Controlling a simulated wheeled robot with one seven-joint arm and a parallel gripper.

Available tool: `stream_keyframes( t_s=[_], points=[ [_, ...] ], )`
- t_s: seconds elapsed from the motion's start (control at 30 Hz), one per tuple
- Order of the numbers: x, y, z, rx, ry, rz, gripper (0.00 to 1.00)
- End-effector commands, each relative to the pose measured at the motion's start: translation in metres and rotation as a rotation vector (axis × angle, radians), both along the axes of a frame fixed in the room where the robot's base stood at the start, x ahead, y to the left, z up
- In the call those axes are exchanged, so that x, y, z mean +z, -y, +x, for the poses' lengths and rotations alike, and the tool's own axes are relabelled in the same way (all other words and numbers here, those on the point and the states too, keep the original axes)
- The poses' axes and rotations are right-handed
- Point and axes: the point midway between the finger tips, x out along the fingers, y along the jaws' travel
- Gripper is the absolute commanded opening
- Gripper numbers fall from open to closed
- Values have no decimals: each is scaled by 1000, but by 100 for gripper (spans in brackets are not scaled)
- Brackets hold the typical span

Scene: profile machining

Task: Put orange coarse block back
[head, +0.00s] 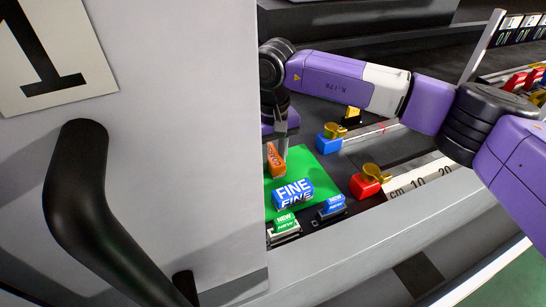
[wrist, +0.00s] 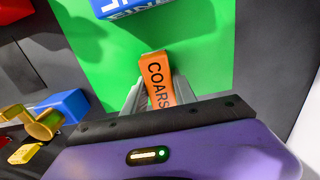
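The orange coarse block (head: 275,160), with dark lettering, is at the back left of the green mat (head: 314,173), partly cut off by the grey panel edge. In the wrist view the orange block (wrist: 156,75) lies between the fingers of my gripper (wrist: 158,88), its lower end hidden by the gripper body. The fingers appear to press both sides, so my gripper looks shut on it. In the head view my gripper (head: 281,145) reaches down to the block from above. I cannot tell whether the block touches the mat. A blue FINE block (head: 292,193) lies on the mat.
Green (head: 284,222) and blue (head: 332,206) NEW boxes sit in front of the mat. Blue (head: 328,143) and red (head: 365,186) clamps with gold knobs stand right, by a cm ruler (head: 420,177). A grey door (head: 190,120) with a black handle (head: 85,190) blocks the left.

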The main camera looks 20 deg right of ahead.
Motion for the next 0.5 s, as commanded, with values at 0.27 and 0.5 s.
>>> stream_keyframes(
  t_s=[0.27, 0.5],
  points=[
    [0, 0, 0, 0, 0, 0, 53],
    [6, 0, 0, 0, 0, 0, 53]
  ],
)
